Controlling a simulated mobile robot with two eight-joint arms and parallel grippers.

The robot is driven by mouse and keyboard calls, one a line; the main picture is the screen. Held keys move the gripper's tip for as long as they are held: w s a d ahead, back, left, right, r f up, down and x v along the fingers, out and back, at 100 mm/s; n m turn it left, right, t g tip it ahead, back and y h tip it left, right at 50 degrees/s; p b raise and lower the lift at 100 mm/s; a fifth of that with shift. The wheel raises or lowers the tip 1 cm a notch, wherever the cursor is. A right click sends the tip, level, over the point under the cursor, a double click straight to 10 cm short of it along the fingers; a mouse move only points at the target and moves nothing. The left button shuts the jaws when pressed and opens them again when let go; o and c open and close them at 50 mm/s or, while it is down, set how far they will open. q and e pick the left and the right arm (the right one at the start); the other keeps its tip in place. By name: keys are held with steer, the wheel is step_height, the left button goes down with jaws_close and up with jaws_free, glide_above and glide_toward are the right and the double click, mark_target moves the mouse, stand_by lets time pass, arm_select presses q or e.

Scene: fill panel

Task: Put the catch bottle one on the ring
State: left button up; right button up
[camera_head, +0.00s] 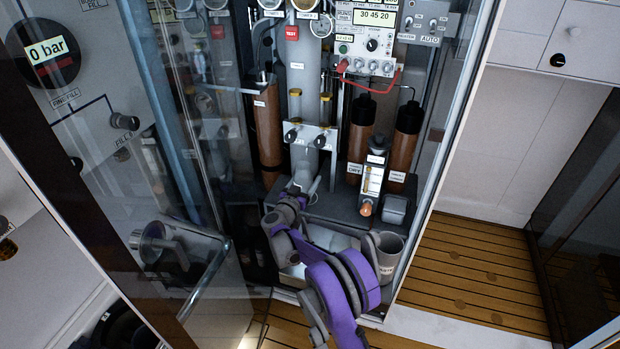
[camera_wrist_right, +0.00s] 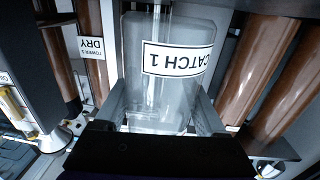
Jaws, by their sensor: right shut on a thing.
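The catch bottle one (camera_wrist_right: 170,95) is a clear bottle with a white label reading CATCH 1, upside down in the right wrist view. My right gripper (camera_wrist_right: 160,112) is shut on it, one finger on each side. In the head view my right gripper (camera_head: 299,190) is inside the open cabinet, below a pale bracket (camera_head: 312,136) with two black knobs. The arm largely hides the bottle there. I cannot clearly make out the ring, nor whether the bottle touches it. My left gripper is not in view.
Brown columns stand right (camera_head: 406,145) and left (camera_head: 267,125) of the gripper. A small flow meter (camera_head: 372,172) stands close on the right. A grey cup (camera_head: 386,252) is below. The glass door (camera_head: 190,215) is on the left.

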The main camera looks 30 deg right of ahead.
steer(key=x, duration=0.3)
steer(key=shift+d+f, duration=0.1)
steer(key=shift+f+b, duration=0.45)
steer(key=shift+f, duration=0.15)
steer(key=o, duration=1.3)
steer(key=shift+f, duration=0.1)
